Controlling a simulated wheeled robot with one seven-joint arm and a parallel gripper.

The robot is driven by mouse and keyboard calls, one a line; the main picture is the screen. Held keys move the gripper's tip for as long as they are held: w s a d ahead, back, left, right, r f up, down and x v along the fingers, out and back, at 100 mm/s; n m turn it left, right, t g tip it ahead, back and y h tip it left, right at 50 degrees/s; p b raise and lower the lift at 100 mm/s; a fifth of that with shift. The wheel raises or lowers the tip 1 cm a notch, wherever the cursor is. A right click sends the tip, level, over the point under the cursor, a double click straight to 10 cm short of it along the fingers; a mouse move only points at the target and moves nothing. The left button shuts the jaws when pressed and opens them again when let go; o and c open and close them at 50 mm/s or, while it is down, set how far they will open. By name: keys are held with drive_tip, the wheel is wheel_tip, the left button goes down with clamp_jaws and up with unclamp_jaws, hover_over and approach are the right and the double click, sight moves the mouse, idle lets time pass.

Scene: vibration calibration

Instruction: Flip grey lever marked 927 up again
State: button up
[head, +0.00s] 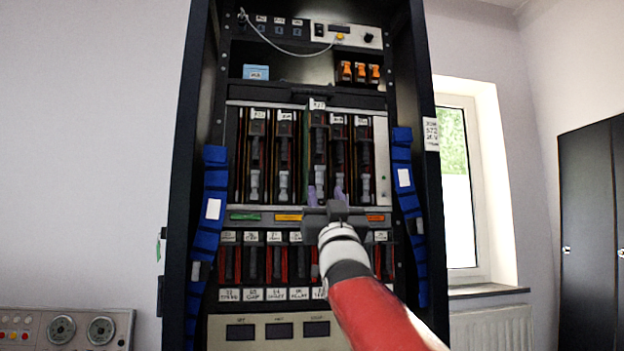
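A row of tall card modules stands in the rack's upper bay, with light grey levers at their lower ends, such as the far left lever (254,186), the second lever (283,186) and the far right lever (365,187). The labels are too small to read, so I cannot tell which lever is 927. My gripper (326,192) is in front of the lower end of the middle module (319,140), which sits a little higher than its neighbours. Its two purple fingertips are apart, one on either side of that module's lower end. The gripper hides any lever there, and contact is unclear.
Blue strips with white tags hang on both rack posts (209,215). A lower row of modules (250,262) sits beneath a strip with green, yellow and orange labels. A blue box (255,72) and orange parts (360,72) sit on the upper shelf. A console (75,328) stands lower left.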

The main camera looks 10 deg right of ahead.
sight(321, 174)
drive_tip(key=p+x, duration=0.3)
drive_tip(key=x, duration=0.4)
drive_tip(key=shift+w+p, duration=0.1)
drive_tip(key=shift+p, duration=0.2)
drive_tip(key=shift+c, duration=0.3)
